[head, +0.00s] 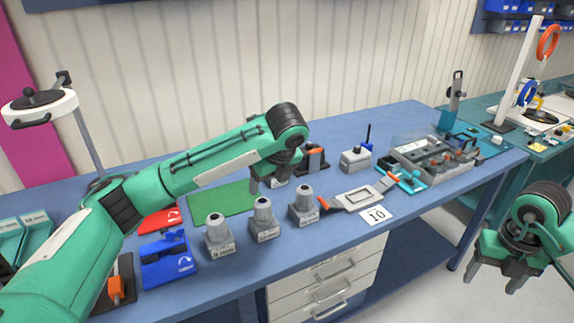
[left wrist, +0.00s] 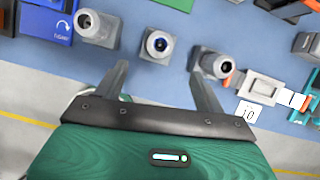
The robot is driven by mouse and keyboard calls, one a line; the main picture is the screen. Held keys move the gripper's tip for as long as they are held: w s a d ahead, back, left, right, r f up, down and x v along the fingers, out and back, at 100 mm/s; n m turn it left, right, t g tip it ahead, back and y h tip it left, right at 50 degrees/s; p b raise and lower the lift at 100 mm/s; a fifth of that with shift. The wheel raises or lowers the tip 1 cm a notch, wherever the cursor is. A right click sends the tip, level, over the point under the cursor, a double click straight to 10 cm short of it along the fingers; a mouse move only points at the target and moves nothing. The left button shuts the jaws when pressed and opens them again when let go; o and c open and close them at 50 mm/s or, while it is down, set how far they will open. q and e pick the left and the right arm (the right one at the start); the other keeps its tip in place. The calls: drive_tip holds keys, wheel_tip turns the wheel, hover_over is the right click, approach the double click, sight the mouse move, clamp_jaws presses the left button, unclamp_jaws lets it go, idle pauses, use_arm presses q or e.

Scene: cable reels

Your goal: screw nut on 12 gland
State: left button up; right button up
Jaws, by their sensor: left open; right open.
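Three grey gland blocks, each with a round upright fitting, stand in a row near the table's front: left (head: 218,240), middle (head: 264,228) and right (head: 304,211). Their labels are too small to read, so I cannot tell which is the 12 gland. My left gripper (head: 270,184) is open above the table, behind the row in the head view. In the left wrist view its open fingers (left wrist: 158,72) point towards the middle block (left wrist: 157,46), apart from it; nothing is between them. My right gripper (head: 495,282) is open and empty, off the table at right. No loose nut can be made out.
A green mat (head: 222,203) lies behind the row. A blue holder (head: 168,262) stands at left. A grey fixture (head: 358,199) and a card marked 10 (head: 376,215) lie at right, with a clear-walled tray (head: 432,160) beyond.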

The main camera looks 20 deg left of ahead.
sight(263, 201)
use_arm(q)
drive_tip(key=shift+w, duration=0.1)
drive_tip(key=shift+a+f, duration=0.1)
drive_tip(key=shift+f, duration=0.05)
drive_tip(key=x, duration=1.2)
drive_tip(key=shift+f, duration=0.15)
